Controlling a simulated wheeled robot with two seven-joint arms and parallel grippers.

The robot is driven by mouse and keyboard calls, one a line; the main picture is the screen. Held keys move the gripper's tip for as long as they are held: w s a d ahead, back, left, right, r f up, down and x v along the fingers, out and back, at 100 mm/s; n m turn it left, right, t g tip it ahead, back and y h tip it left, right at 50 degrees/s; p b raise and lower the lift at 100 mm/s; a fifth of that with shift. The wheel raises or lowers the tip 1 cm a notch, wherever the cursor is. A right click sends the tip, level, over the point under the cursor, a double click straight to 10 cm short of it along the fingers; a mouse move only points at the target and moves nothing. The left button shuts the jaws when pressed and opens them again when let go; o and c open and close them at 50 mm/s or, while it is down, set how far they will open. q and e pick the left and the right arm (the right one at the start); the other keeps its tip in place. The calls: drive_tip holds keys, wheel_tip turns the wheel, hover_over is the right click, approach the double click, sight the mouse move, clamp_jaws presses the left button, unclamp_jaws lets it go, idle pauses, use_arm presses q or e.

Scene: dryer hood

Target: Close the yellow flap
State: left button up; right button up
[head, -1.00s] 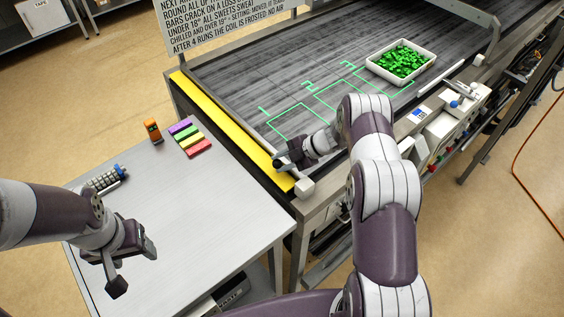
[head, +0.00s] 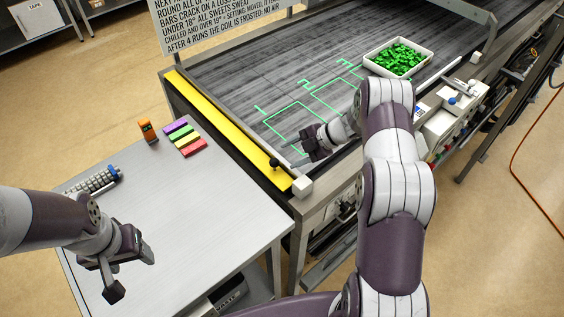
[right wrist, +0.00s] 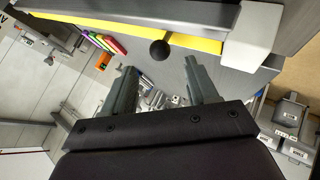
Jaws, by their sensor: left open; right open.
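The yellow flap (head: 222,122) is a long strip along the left end of the dryer belt. A black ball knob (head: 275,162) stands near its front end, beside a white block (head: 302,187). The right wrist view shows the yellow strip (right wrist: 200,43) and the knob (right wrist: 160,48) just beyond my fingertips. My right gripper (head: 296,150) is open and empty over the belt's front left corner, to the right of the knob and apart from it. It also shows in the right wrist view (right wrist: 160,77). My left gripper (head: 132,274) is open and empty above the side table.
The metal side table (head: 190,210) carries coloured bars (head: 185,138), an orange item (head: 147,131) and a grey-and-blue item (head: 95,181). A white tray of green sweets (head: 398,59) sits on the belt (head: 240,70). A lettered sign (head: 220,20) stands behind.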

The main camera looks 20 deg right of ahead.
drive_tip(key=b+v, duration=0.1)
drive_tip(key=v, duration=0.5)
drive_tip(key=shift+s+d+r+b, duration=0.15)
drive_tip(key=shift+d+r+b, duration=0.1)
drive_tip(key=shift+r+b, duration=0.05)
